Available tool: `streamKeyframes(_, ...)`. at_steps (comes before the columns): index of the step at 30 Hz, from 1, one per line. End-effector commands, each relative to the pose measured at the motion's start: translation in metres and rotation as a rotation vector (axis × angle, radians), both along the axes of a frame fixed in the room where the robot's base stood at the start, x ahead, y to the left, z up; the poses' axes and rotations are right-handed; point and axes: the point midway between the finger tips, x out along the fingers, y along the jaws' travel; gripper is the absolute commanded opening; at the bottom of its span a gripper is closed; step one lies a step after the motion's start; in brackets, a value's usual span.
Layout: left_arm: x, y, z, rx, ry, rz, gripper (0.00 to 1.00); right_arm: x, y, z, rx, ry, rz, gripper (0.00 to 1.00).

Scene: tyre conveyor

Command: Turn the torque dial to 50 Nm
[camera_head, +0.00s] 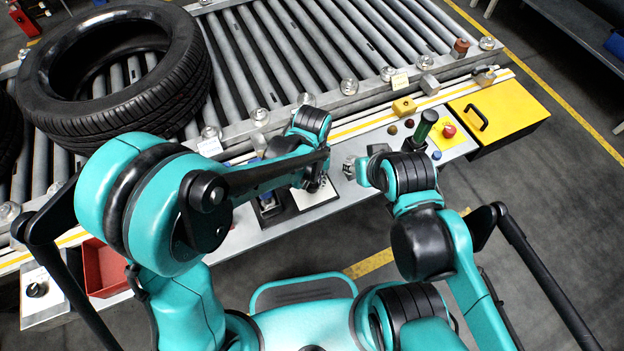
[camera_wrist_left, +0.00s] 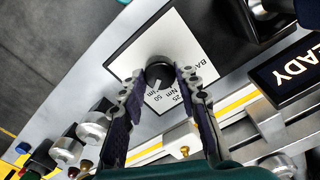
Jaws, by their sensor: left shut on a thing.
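The torque dial is a round black knob (camera_wrist_left: 159,74) on a white plate with a black border, and the plate also shows in the head view (camera_head: 314,198). In the left wrist view, the printed marks 25 Nm and 50 Nm show below the knob. A pale mark lies at the knob's lower left, close to the 50 Nm print; its exact reading is unclear. My left gripper (camera_wrist_left: 160,77) is shut on the knob, one finger on either side. In the head view my left gripper (camera_head: 318,180) partly covers the plate.
A black tyre (camera_head: 120,112) lies on the roller conveyor (camera_head: 280,50) behind the panel. A green-black handle (camera_head: 424,127), a red button (camera_head: 449,131) and a yellow box (camera_head: 510,108) are to the right. A red tray (camera_head: 103,268) is at the lower left.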

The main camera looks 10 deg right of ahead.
Motion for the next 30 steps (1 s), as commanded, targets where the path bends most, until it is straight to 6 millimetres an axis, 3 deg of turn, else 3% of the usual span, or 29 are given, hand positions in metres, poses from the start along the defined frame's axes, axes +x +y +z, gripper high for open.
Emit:
streamKeyframes(1, 0.0, 0.0, 0.0, 0.0, 0.0, -0.001, 0.34, 0.0, 0.0, 0.0, 0.0, 0.0, 0.0, 0.4)
streamKeyframes(3, 0.0, 0.0, 0.0, 0.0, 0.0, -0.001, 0.53, 0.0, 0.0, 0.0, 0.0, 0.0, 0.0, 0.4)
streamKeyframes(12, 0.0, 0.0, 0.001, 0.0, 0.0, 0.001, 0.53, 0.0, 0.0, 0.0, 0.0, 0.0, 0.0, 0.4)
streamKeyframes(16, 0.0, 0.0, 0.01, 0.0, 0.0, 0.001, 0.53, 0.0, 0.0, 0.0, 0.0, 0.0, 0.0, 0.4)
streamKeyframes(30, 0.0, 0.0, 0.102, 0.0, 0.0, 0.0, 0.53, 0.0, 0.0, 0.0, 0.0, 0.0, 0.0, 0.4)
